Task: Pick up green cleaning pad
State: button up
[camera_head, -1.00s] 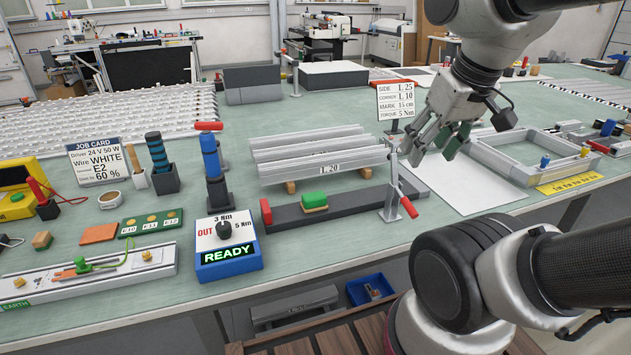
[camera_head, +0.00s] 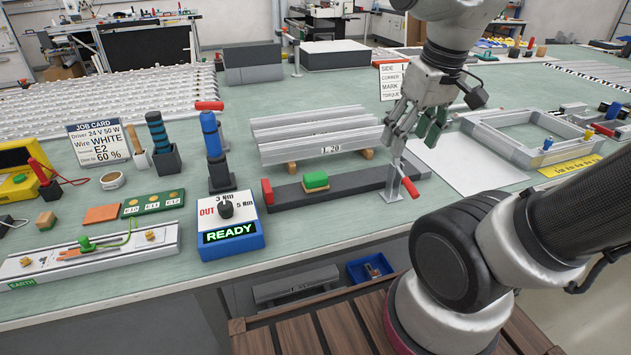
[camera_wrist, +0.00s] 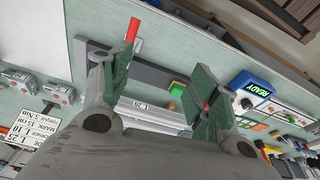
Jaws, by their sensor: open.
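The green cleaning pad (camera_head: 315,179), a small green block with a tan underside, lies on a dark flat bar (camera_head: 290,196) in front of the stacked silver profiles. It also shows in the wrist view (camera_wrist: 177,89), partly hidden behind one finger. My gripper (camera_head: 414,138) is open and empty. It hangs above the bench, to the right of the pad and above the right end of the bar. In the wrist view its green-lined fingers (camera_wrist: 158,80) are spread apart, with the bar beyond them.
A clamp with a red handle (camera_head: 411,188) stands at the bar's right end, below my gripper. A blue READY box (camera_head: 230,237) is to the pad's left. A white sheet (camera_head: 465,170) lies to the right.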

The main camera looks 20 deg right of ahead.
jog(key=w+a+f+n+g, duration=0.3)
jog(key=w+a+f+n, duration=0.55)
jog(key=w+a, duration=0.2)
jog(key=n, duration=0.6)
send_over(315, 175)
jog(key=shift+s+f+m+h, duration=0.3)
jog(key=shift+s+f, duration=0.15)
jog(key=shift+f, duration=0.35)
jog(key=shift+w+a+r+n, duration=0.15)
jog(key=shift+w+n, duration=0.15)
jog(key=shift+n, duration=0.85)
jog(key=shift+f+n, duration=0.2)
jog(key=shift+n, duration=0.1)
jog(key=f, duration=0.7)
jog(key=shift+w+d+f, duration=0.1)
jog(key=shift+d+f, duration=0.1)
jog(key=shift+f, duration=0.05)
jog(key=shift+c, duration=0.2)
